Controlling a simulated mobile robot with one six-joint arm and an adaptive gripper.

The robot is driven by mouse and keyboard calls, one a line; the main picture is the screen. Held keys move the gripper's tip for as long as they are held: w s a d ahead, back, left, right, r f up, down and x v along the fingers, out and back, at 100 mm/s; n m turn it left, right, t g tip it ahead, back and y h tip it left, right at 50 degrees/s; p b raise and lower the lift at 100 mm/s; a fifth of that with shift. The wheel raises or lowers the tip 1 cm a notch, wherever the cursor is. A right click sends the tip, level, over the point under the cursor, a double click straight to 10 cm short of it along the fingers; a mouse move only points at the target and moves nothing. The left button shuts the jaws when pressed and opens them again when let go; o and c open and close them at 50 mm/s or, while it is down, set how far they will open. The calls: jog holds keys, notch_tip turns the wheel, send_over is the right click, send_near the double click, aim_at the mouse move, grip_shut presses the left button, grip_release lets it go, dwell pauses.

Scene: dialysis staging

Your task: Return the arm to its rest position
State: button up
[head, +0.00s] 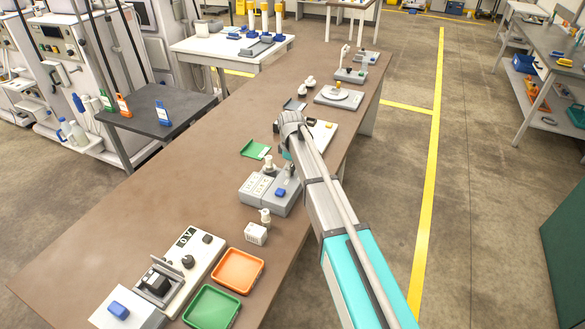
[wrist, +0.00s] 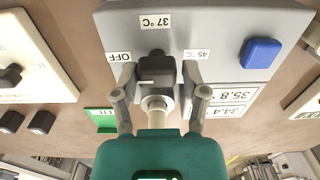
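My arm reaches across the brown bench in the head view, with my gripper (head: 288,152) low over a grey warmer unit (head: 258,188) and largely hidden by my arm. In the wrist view my gripper (wrist: 161,98) is open, its two fingers apart on either side of a dark rotary knob (wrist: 155,70) on the warmer's grey panel. The knob's pointer is by the 37 °C label, between OFF and 45 °C. A pale round piece sits between the fingers; I cannot tell whether they touch it.
A blue button (wrist: 262,53) and number displays are on the same panel. The floor right of the bench is clear.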

jog(key=shift+o, duration=1.2)
jog(key=shift+w, duration=0.1)
jog(key=shift+s+d, duration=0.25)
jog(key=shift+d, duration=0.1)
jog(key=s+d+r+m+p, duration=0.1)
jog(key=s+d+m, duration=1.3)
jog(key=s+d, duration=0.8)
jog(key=s, duration=0.3)
jog(key=shift+s+d+r, duration=0.15)
jog(key=shift+d+r, duration=0.15)
jog(key=shift+d, duration=0.05)
